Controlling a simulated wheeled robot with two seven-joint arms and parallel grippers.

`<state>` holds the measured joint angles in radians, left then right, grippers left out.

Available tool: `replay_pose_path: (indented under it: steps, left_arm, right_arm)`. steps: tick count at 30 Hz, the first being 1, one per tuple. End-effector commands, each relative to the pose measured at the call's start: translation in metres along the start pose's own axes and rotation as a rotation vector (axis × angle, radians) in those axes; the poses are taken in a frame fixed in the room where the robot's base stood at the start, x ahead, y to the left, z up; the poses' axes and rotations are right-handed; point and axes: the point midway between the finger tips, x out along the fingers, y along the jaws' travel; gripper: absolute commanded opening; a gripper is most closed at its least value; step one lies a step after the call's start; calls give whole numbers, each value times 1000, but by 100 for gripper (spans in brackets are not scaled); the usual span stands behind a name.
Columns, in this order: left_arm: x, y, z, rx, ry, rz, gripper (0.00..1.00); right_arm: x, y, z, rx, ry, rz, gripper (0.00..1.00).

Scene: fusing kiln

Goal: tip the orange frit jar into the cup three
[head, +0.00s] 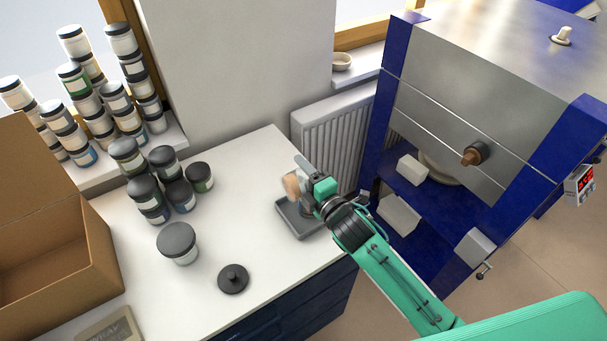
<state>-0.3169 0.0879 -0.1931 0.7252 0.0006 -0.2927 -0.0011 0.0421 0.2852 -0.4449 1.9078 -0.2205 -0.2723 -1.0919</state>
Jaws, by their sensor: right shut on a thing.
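My right gripper (305,182) is shut on a small jar with pale orange contents, the orange frit jar (292,187). It holds the jar above a grey tray (289,226) near the right end of the white worktop. The gripper hides part of the jar, and its exact tilt is hard to tell. A small grey shape shows in the tray under the gripper, mostly hidden; I cannot tell whether it is cup three. My left gripper is not in view.
A black knobbed lid (233,279) and a large dark-lidded jar (178,243) stand on the worktop (225,215). Several jars stand behind them. A cardboard box (85,260) is at left; a blue and steel kiln (450,110) stands at right. The worktop's middle is clear.

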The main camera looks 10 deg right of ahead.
Motion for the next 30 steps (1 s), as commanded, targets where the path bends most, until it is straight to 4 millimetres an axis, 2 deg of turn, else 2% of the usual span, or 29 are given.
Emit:
replay_pose_path:
  steps: [16,30]
  left_arm:
    - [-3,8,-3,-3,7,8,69]
    - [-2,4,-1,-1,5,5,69]
  right_arm:
    - [0,0,1,40,0,0,31]
    - [0,-1,2,52,0,1,31]
